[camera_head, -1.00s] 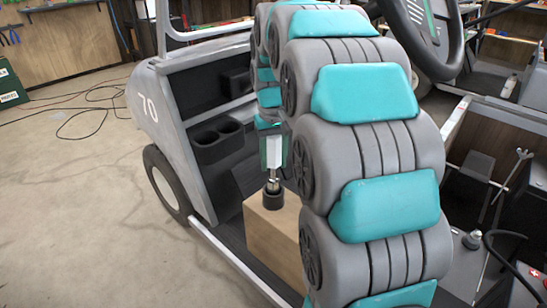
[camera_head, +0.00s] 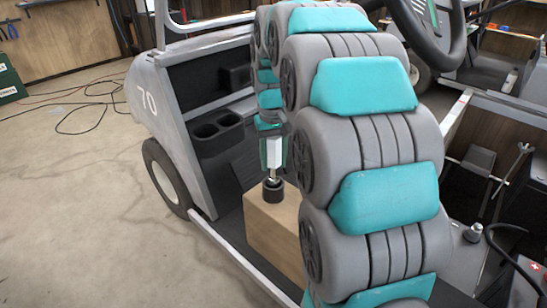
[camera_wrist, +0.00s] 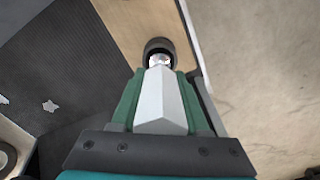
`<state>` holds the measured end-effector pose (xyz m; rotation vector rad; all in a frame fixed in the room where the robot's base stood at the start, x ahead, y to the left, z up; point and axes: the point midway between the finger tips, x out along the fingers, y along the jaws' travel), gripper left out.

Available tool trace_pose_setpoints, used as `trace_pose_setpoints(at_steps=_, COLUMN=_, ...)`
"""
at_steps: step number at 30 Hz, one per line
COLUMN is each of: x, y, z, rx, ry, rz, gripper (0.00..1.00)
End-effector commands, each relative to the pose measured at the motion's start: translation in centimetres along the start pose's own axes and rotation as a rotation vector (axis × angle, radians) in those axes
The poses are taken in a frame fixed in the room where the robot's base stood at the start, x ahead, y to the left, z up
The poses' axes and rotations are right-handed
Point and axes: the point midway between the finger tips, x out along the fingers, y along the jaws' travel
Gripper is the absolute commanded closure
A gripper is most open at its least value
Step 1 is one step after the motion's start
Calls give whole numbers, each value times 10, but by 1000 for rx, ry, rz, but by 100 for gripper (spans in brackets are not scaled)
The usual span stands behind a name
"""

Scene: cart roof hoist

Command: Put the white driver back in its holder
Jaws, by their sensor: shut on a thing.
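The white driver (camera_head: 274,152) is upright in my gripper (camera_head: 273,150), between its green-padded fingers. It also shows in the wrist view (camera_wrist: 162,100), where the fingers close on both sides of it. Its metal shank points down into the dark round holder (camera_head: 273,191), which stands on top of a wooden block. A short length of shank shows above the holder's rim. The holder's dark ring also shows in the wrist view (camera_wrist: 158,46), just past the driver's end. How deep the tip sits is hidden.
The wooden block (camera_head: 265,230) stands on the cart floor. Cup holders (camera_head: 217,132) and the cart's side panel are to the left, and a steering wheel (camera_head: 420,35) is at the upper right. My arm hides much of the middle. Open concrete floor lies left of the cart.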

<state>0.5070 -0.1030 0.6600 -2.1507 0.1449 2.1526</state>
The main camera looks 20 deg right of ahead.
Motion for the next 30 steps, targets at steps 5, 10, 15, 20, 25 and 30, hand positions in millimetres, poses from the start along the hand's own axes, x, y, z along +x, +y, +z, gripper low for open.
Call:
trace_pose_setpoints(at_steps=5, x=4, y=0, z=0, rx=0, ry=1, rz=0, gripper=100)
trace_pose_setpoints(at_steps=10, x=8, y=0, z=0, rx=0, ry=2, rz=0, gripper=100)
trace_pose_setpoints(at_steps=15, x=12, y=0, z=-1, rx=0, ry=3, rz=0, gripper=100)
trace_pose_setpoints(at_steps=20, x=15, y=0, z=-1, rx=0, ry=3, rz=0, gripper=100)
trace_pose_setpoints(at_steps=25, x=19, y=0, z=-1, rx=0, ry=3, rz=0, gripper=100)
trace_pose_setpoints(at_steps=30, x=21, y=0, z=-1, rx=0, ry=3, rz=0, gripper=50)
